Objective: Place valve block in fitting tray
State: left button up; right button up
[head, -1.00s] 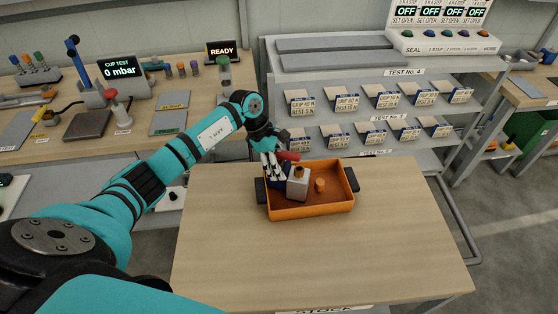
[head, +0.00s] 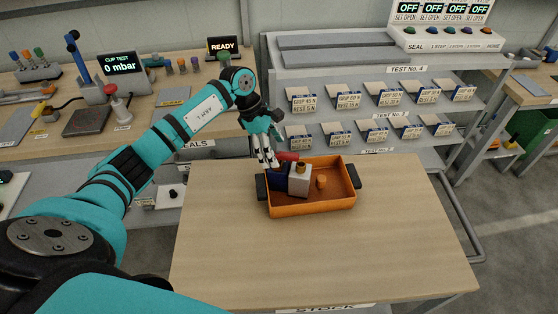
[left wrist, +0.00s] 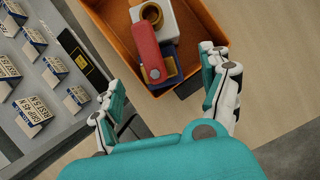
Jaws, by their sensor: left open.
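The orange fitting tray (head: 312,211) with black side handles stands on the wooden table. A pale grey block (head: 299,181) with a brass port sits inside it; the block also shows in the left wrist view (left wrist: 168,22). Beside it is a dark blue block (head: 279,183) with a red handle (head: 288,156); I cannot tell whether these parts are joined as one valve block. My left gripper (head: 268,161) is open and empty at the tray's back left corner, apart from the blocks. In the left wrist view its fingers (left wrist: 163,72) spread wide below the red handle. My right gripper is not in view.
The table (head: 320,262) is clear in front. A grey shelf rack (head: 375,72) with labelled cards stands behind it. A workbench (head: 150,133) with instruments is at the back left.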

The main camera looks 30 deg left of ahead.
pick_arm(q)
jog(key=b+v, duration=0.1)
jog(key=v, duration=0.6)
jog(key=shift+b, duration=0.35)
